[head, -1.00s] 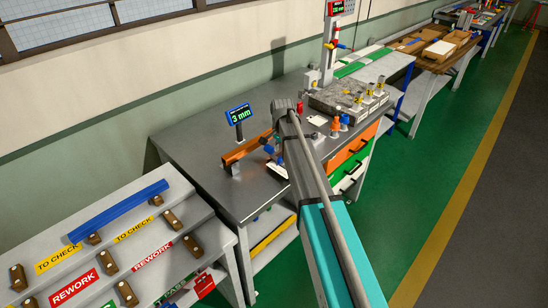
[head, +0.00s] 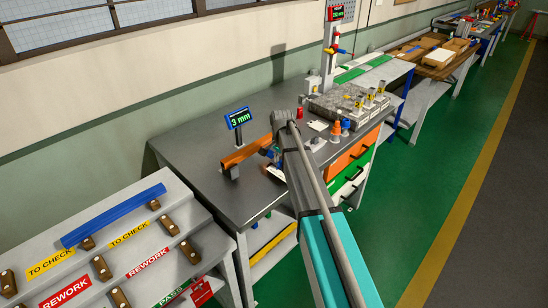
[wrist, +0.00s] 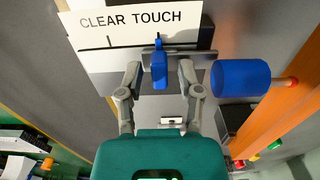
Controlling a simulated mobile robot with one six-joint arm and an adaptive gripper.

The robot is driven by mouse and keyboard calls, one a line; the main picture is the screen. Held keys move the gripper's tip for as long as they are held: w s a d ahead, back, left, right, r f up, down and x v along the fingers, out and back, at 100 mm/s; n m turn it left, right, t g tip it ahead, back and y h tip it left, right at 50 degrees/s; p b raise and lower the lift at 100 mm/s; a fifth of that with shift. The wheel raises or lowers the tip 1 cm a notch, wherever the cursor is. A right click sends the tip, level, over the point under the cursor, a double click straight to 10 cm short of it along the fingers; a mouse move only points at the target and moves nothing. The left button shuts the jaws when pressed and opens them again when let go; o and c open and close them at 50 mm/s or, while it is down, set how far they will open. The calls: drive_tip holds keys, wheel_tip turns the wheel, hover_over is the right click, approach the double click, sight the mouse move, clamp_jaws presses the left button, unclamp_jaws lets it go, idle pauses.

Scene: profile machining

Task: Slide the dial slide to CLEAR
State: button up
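In the wrist view, the dial slide (wrist: 159,68) is a small blue knob on a dark track below a white label (wrist: 140,20) reading CLEAR and TOUCH. The knob stands at the mark under TOUCH, right of the mark under CLEAR. My gripper (wrist: 159,72) is open, with one finger on each side of the knob and a visible gap to both. In the head view, my arm hides most of the dial and the gripper's fingers.
A large blue cylinder (wrist: 240,78) and an orange bar (wrist: 285,100) are close to my right finger. In the head view, a display (head: 239,118) reads 3 mm behind the orange bar. A grey stone block (head: 345,103) with several small parts stands farther back.

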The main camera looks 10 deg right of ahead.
clamp_jaws()
